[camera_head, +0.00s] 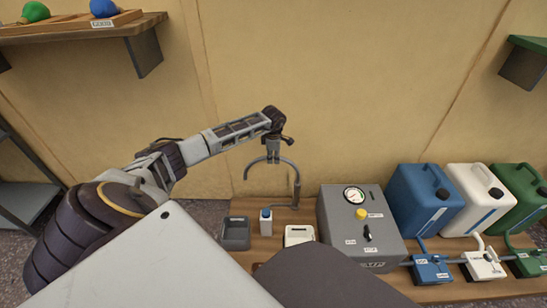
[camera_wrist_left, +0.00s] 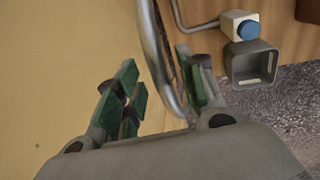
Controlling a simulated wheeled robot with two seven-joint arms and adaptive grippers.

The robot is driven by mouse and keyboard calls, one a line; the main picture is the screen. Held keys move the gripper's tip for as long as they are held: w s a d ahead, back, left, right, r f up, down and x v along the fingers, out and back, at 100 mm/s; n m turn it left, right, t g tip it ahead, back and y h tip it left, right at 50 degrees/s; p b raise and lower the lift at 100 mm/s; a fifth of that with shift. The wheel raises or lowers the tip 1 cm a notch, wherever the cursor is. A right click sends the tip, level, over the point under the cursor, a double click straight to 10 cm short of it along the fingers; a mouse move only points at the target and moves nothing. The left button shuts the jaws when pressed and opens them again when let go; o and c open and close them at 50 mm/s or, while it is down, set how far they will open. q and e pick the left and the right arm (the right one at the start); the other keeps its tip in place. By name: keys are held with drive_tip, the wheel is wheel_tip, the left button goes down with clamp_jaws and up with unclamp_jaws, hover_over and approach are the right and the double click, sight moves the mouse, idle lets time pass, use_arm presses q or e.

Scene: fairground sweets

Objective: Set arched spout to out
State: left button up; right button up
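The arched spout (camera_head: 297,188) is a thin grey curved pipe rising from the wooden bench behind the left side of the grey machine box (camera_head: 340,222). Its arch bends to the left, and its free end hangs near the wall. My left gripper (camera_head: 273,150) is over the arch. In the left wrist view the spout (camera_wrist_left: 152,45) passes between the green-padded fingers of the left gripper (camera_wrist_left: 158,85), which stand apart. The pipe looks nearer the right-hand finger; I cannot tell whether it touches. My right gripper is not in view.
Blue (camera_head: 423,200), white (camera_head: 478,198) and green (camera_head: 520,190) canisters are at right. The wall (camera_head: 345,100) is close behind.

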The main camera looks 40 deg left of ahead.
use_arm(q)
drive_tip(key=shift+f, duration=0.1)
clamp_jaws()
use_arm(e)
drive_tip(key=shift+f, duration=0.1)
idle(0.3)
use_arm(q)
drive_tip(key=shift+s+d, duration=0.1)
drive_tip(key=shift+s, duration=0.05)
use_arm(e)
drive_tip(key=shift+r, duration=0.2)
use_arm(q)
drive_tip(key=d+n+g+p, duration=0.3)
drive_tip(key=d+n+p, duration=0.8)
drive_tip(key=d+n, duration=0.6)
drive_tip(key=shift+s+n, duration=0.3)
drive_tip(key=shift+n, duration=0.2)
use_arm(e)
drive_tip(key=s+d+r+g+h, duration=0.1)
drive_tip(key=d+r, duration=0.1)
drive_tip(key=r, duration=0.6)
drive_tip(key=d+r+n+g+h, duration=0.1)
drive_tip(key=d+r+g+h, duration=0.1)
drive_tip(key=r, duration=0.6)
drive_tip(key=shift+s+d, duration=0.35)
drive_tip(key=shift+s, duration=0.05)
use_arm(q)
drive_tip(key=shift+d, duration=0.15)
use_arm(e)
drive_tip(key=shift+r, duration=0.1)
